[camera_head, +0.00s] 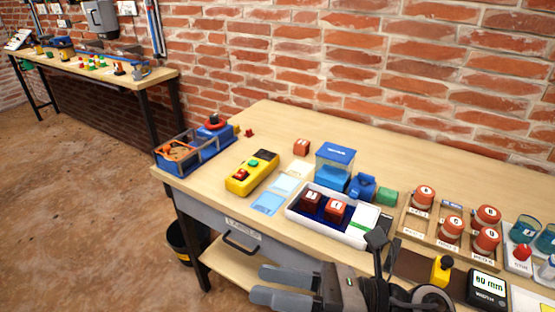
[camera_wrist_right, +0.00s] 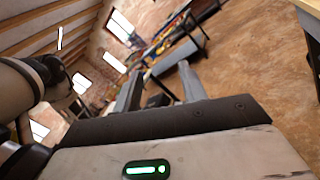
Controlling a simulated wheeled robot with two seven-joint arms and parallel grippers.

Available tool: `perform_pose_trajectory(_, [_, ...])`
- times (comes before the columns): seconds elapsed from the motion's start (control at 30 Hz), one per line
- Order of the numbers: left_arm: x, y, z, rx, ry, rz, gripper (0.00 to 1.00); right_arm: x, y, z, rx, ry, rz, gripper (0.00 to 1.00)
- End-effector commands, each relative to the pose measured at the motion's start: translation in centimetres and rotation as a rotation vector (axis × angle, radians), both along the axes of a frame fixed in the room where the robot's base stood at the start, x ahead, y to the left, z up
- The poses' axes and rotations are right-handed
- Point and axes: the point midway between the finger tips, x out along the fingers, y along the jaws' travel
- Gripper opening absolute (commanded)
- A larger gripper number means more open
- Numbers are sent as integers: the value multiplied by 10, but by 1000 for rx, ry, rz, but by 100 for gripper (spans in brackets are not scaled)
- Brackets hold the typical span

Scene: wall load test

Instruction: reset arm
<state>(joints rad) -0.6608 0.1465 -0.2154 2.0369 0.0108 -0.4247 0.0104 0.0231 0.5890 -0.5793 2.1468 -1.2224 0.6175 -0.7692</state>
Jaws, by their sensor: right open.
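My right gripper (camera_head: 268,284) is at the lower middle of the head view, in front of the workbench's near edge, with its fingers pointing left. Its two fingers are apart with nothing visible between them. In the right wrist view my right gripper (camera_wrist_right: 160,92) also shows two spread fingers, with the room beyond them. The workbench (camera_head: 265,120) stands against a brick wall. My left gripper is not seen in either view.
On the bench are a yellow button box (camera_head: 252,173), a blue bin (camera_head: 184,150), a white tray (camera_head: 350,235) with red cubes, a blue box (camera_head: 335,165) and several orange-topped weights (camera_head: 452,228). A drawer (camera_head: 240,238) is under the front edge. Open floor (camera_head: 90,200) lies left.

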Motion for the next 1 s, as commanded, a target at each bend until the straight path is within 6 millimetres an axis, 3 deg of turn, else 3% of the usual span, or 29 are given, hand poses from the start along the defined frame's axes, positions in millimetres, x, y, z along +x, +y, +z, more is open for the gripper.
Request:
perform_pose_trajectory(0.07, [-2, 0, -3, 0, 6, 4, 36, 31, -19, 1, 310, 435, -197, 42])
perform_pose_trajectory(0.1, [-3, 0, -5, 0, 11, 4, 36, 48, -35, -9, 465, 658, -297, 42])
perform_pose_trajectory(0.17, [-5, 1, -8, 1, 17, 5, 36, 66, -65, -39, 698, 990, -447, 42])
perform_pose_trajectory(0.2, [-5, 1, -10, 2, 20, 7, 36, 72, -83, -64, 836, 1185, -533, 42])
perform_pose_trajectory(0.27, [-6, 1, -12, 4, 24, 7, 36, 70, -106, -103, 1022, 1437, -650, 42])
perform_pose_trajectory(0.4, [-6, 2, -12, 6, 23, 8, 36, 38, -138, -185, 1372, 1882, -868, 42])
perform_pose_trajectory(0.5, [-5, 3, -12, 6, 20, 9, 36, 10, -147, -224, 1549, 2085, -975, 42])
perform_pose_trajectory(0.63, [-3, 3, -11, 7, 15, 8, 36, -14, -151, -249, 1681, 2227, -1054, 42])
perform_pose_trajectory(1.0, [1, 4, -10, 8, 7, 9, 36, -20, -151, -256, 1717, 2266, -1072, 42])
